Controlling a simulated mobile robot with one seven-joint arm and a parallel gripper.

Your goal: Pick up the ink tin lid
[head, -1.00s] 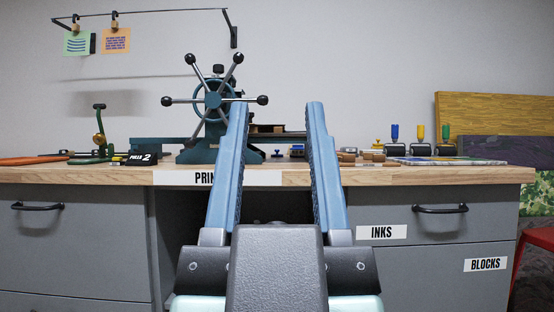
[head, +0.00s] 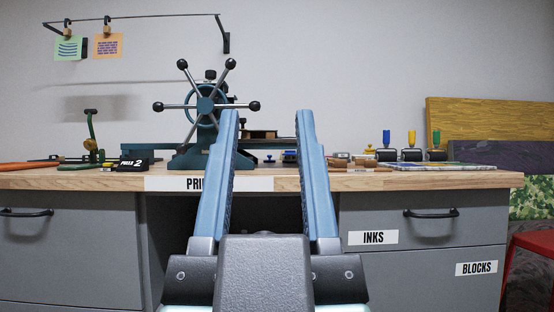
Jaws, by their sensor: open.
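I cannot pick out the ink tin lid for certain. Small blue items (head: 289,157) sit on the bench top, seen between my fingers. A small yellow-topped item (head: 370,149) stands on the bench to the right of my gripper. They are too small to tell which is a tin or a lid. My gripper (head: 266,113) is open and empty, its two long blue fingers pointing toward the bench. The fingers hide parts of the bench top and of the press.
A teal press (head: 205,105) with a spoked wheel stands on the wooden bench (head: 420,181). Several ink rollers (head: 412,154) stand at the right. A black block marked 2 (head: 133,163) lies left. Grey drawers are below, and a red stool (head: 530,262) is at the right edge.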

